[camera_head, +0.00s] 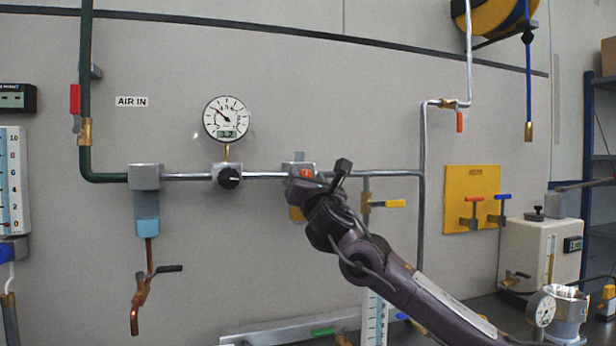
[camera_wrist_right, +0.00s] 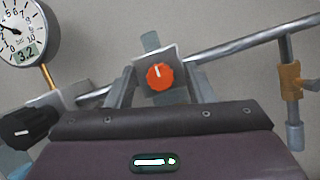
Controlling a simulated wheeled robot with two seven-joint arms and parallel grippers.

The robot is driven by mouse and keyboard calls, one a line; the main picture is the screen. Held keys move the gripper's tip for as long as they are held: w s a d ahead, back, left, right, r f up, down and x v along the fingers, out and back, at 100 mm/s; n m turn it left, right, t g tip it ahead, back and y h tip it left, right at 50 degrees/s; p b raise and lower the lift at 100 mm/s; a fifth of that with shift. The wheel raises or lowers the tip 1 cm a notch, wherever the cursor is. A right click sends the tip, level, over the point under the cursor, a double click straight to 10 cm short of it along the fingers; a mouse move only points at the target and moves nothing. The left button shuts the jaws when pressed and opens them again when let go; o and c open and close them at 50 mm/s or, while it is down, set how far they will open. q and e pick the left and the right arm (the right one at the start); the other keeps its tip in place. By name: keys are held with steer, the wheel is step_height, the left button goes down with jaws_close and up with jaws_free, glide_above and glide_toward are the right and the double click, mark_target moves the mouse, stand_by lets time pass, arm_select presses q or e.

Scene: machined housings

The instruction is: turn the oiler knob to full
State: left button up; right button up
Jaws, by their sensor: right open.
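The oiler knob (camera_wrist_right: 160,77) is orange-red with a white pointer mark, on the front of a grey oiler block (camera_wrist_right: 178,54) in the pipe line. In the right wrist view its mark points nearly straight up in the tilted picture. In the head view the knob (camera_head: 306,174) is partly hidden by my right gripper (camera_head: 318,178). My right gripper is open, with one finger on each side of the knob in the wrist view (camera_wrist_right: 160,88); I cannot tell whether they touch it. A yellow bowl (camera_head: 296,213) hangs below the block, partly hidden. My left gripper is not in view.
A round gauge (camera_head: 226,118) and a black regulator knob (camera_head: 229,177) are left of the oiler. A yellow-handled valve (camera_head: 394,204) sits close on the right. A yellow board (camera_head: 472,190) with two valves is farther right.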

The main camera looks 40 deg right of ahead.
steer(key=c, duration=1)
